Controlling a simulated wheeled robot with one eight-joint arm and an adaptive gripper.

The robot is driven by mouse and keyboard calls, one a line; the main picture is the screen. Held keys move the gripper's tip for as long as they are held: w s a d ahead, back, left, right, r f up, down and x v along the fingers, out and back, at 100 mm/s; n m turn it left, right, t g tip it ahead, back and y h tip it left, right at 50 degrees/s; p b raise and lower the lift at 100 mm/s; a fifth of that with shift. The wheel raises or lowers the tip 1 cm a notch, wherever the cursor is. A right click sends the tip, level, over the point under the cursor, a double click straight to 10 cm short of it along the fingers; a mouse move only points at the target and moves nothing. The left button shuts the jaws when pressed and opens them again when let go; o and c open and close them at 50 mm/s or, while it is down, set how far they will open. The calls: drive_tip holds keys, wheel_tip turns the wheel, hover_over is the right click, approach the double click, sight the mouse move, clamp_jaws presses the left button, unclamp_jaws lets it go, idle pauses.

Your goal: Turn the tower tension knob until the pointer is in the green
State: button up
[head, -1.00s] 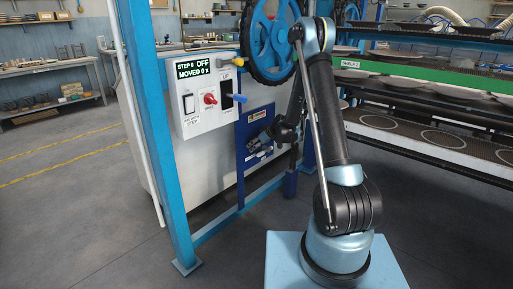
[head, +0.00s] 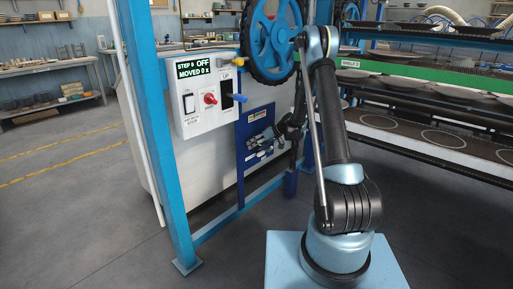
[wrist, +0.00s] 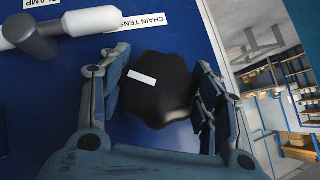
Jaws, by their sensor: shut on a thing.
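The black lobed tension knob (wrist: 158,92) with a white mark fills the middle of the wrist view, on a blue panel (wrist: 195,38) by a partly cut-off label reading "CHAIN TENS" (wrist: 137,22). My gripper (wrist: 160,72) is shut on the knob, one finger on each side. In the head view the blue panel (head: 240,150) stands below the control box, and my gripper (head: 264,149) is at it, small and hard to make out. A small coloured gauge (head: 257,115) shows at the panel's top; its pointer is too small to read.
A grey-and-white clamp lever (wrist: 35,38) sits left of the knob in the wrist view. The white control box (head: 205,95) reads "STEP 8 OFF, MOVED 0 x". A blue handwheel (head: 272,35) stands above, a blue post (head: 155,130) at left. Plate shelves (head: 430,135) are at right.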

drive_tip(key=o, duration=1.1)
drive_tip(key=shift+d, duration=0.1)
drive_tip(key=v, duration=1.1)
drive_tip(key=shift+d+r, duration=0.25)
